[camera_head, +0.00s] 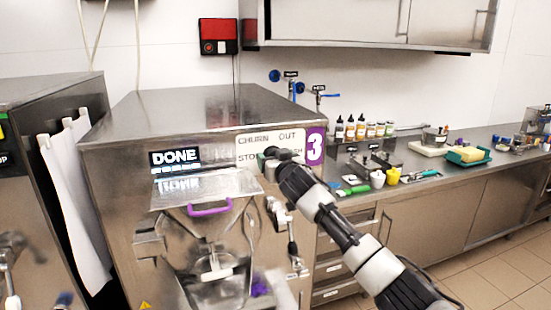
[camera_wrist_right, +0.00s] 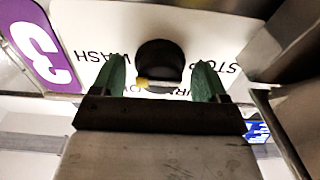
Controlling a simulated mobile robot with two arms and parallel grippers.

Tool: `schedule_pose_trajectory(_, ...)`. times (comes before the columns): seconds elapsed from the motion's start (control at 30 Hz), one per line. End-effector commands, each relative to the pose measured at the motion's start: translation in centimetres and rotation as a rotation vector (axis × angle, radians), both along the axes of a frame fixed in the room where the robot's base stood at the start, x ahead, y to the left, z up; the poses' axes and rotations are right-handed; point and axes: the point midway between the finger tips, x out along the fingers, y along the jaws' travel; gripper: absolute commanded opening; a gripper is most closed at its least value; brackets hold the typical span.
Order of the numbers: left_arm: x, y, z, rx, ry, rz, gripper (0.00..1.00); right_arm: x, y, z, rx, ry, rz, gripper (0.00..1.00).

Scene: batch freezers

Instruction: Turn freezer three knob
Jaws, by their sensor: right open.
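Freezer three (camera_head: 190,105) is a steel machine with a purple number 3 label (camera_head: 315,146) and a lit DONE display (camera_head: 175,156). Its white dial plate (camera_head: 285,136) carries CHURN, OUT, STOP and WASH. My right gripper (camera_head: 265,156) is at this plate and hides the knob in the head view. In the right wrist view, the round black knob (camera_wrist_right: 160,60) with a yellow mark shows upside down between the two green fingertips of my right gripper (camera_wrist_right: 162,80). The fingers are open, one on each side, with visible gaps to the knob. My left gripper is not in view.
A hopper lid with a purple handle (camera_head: 210,208) and a steel spout are below the display. A counter (camera_head: 460,172) with bottles, scoops and a yellow sponge-like block extends right. Another freezer (camera_head: 45,92) stands left, with a white cloth (camera_head: 75,200) between.

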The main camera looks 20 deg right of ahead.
Motion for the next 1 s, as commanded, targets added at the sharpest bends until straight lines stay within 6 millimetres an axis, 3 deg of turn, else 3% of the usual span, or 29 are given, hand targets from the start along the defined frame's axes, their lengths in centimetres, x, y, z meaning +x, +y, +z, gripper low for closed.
schedule_pose_trajectory(0.17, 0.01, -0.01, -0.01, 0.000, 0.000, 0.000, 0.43, -0.01, 0.02, 0.00, 0.000, 0.000, 0.000, 0.71)
schedule_pose_trajectory(0.47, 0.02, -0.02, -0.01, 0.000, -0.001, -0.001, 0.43, -0.02, 0.01, 0.01, 0.001, 0.000, 0.000, 0.26)
schedule_pose_trajectory(1.0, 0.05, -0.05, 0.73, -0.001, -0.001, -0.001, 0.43, -0.01, -0.01, 0.23, -0.119, -0.006, 0.000, 0.25)
